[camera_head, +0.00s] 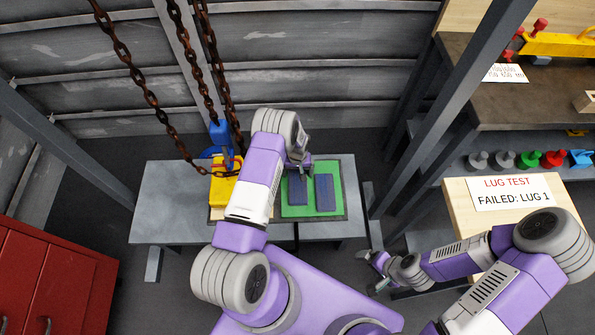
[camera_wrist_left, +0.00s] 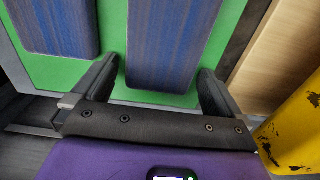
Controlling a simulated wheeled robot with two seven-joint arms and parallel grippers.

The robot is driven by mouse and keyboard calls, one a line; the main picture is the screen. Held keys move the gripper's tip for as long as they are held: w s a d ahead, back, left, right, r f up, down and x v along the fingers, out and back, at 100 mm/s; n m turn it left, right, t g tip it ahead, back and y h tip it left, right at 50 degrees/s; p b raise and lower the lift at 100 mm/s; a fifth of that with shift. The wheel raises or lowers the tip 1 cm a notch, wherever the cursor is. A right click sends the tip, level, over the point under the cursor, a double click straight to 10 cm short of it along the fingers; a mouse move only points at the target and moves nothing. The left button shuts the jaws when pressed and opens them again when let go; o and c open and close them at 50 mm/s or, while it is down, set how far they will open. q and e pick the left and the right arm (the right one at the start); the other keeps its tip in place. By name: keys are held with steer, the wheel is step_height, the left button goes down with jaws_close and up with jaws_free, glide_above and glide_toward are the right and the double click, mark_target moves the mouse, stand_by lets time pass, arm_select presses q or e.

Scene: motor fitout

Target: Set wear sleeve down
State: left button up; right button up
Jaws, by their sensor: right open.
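Two blue, streaked rectangular pieces, which I take to be wear sleeves, lie side by side on a green mat (camera_head: 312,209). The left one (camera_head: 297,190) shows between my left gripper's fingers in the left wrist view (camera_wrist_left: 168,40); the other (camera_head: 325,192) is at the upper left there (camera_wrist_left: 55,25). My left gripper (camera_head: 300,168) is at the near-left piece's far end. Its fingers (camera_wrist_left: 157,80) are spread, with green showing between the left finger and the piece. My right gripper (camera_head: 374,270) is open and empty, low over the floor, away from the mat.
A yellow block (camera_head: 222,190) with a blue hook (camera_head: 219,135) and rusty chains (camera_head: 145,85) stands left of the mat on the grey table (camera_head: 165,205). A wooden bench (camera_head: 465,215) with a "FAILED: LUG 1" sign (camera_head: 511,194) is at right. A red cabinet (camera_head: 50,275) is at left.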

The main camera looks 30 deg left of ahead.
arm_select(q)
steer(key=shift+r+p, duration=0.25)
steer(key=shift+p, duration=0.05)
step_height(320, 180, up, 12)
steer(key=p, duration=0.3)
steer(key=shift+p, duration=0.3)
